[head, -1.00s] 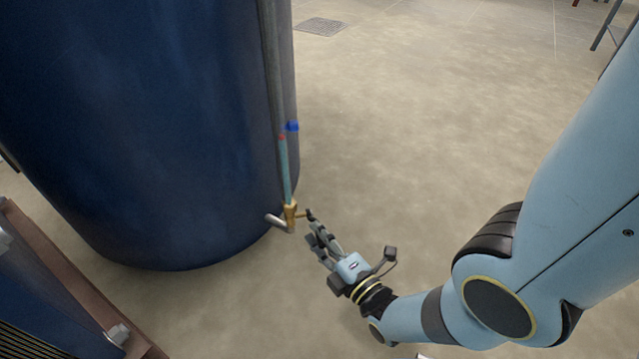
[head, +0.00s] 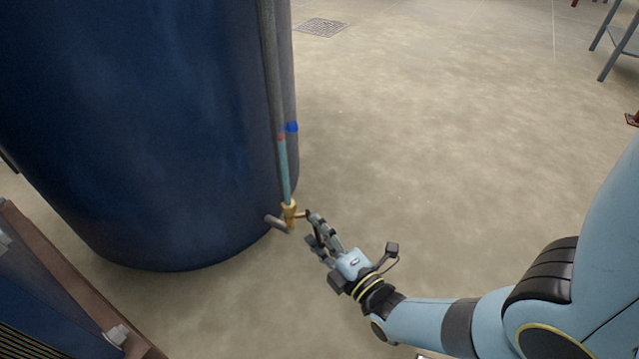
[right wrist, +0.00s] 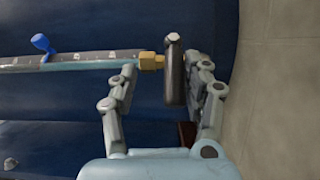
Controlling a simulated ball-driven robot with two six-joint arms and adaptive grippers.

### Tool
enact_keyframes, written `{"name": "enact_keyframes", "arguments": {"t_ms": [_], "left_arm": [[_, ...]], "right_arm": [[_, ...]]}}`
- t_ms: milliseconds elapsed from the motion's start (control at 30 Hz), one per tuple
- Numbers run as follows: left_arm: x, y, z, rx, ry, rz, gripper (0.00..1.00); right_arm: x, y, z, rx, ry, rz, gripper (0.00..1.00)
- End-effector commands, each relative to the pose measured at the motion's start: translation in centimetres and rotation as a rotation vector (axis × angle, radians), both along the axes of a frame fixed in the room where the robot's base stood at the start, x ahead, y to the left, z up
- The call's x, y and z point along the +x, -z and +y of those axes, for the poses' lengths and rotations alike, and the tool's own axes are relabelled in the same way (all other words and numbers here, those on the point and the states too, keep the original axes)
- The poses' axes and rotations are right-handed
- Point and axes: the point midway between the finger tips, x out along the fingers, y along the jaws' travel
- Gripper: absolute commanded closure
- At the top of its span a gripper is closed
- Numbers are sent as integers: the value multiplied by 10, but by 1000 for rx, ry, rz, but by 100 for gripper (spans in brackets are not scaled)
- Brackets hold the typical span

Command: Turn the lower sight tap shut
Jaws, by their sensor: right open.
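The lower sight tap (head: 289,211) is a brass fitting at the foot of the sight tube, low on the blue tank's right side. A short grey bar sits crosswise at it. In the right wrist view the brass fitting (right wrist: 151,61) adjoins a dark grey lever (right wrist: 174,75), which lies across the tube's line. My right gripper (head: 311,229) is open at the tap. In its wrist view, the lever shows between the spread fingers (right wrist: 166,72), closer to the right-hand finger; contact cannot be told. My left gripper is not in view.
The large blue tank (head: 150,130) fills the left. The sight tube (head: 284,170) runs up its side with a blue marker (head: 291,127). A brown-edged frame (head: 75,285) stands at lower left. Bare floor (head: 430,150) lies to the right, with a metal stand (head: 618,45) far off.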

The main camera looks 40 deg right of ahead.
Motion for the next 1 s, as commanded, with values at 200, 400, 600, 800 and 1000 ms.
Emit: {"name": "enact_keyframes", "arguments": {"t_ms": [200,400,600,800,1000], "left_arm": [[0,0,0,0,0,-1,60],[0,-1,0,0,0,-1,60],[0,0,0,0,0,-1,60],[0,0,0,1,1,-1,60],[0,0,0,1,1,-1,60]], "right_arm": [[-1,-30,0,0,0,-8,57],[0,-59,0,1,0,-8,57],[0,-77,0,-1,0,-6,57],[0,-82,0,-1,0,-4,57],[0,-82,0,-1,0,-4,57]]}}
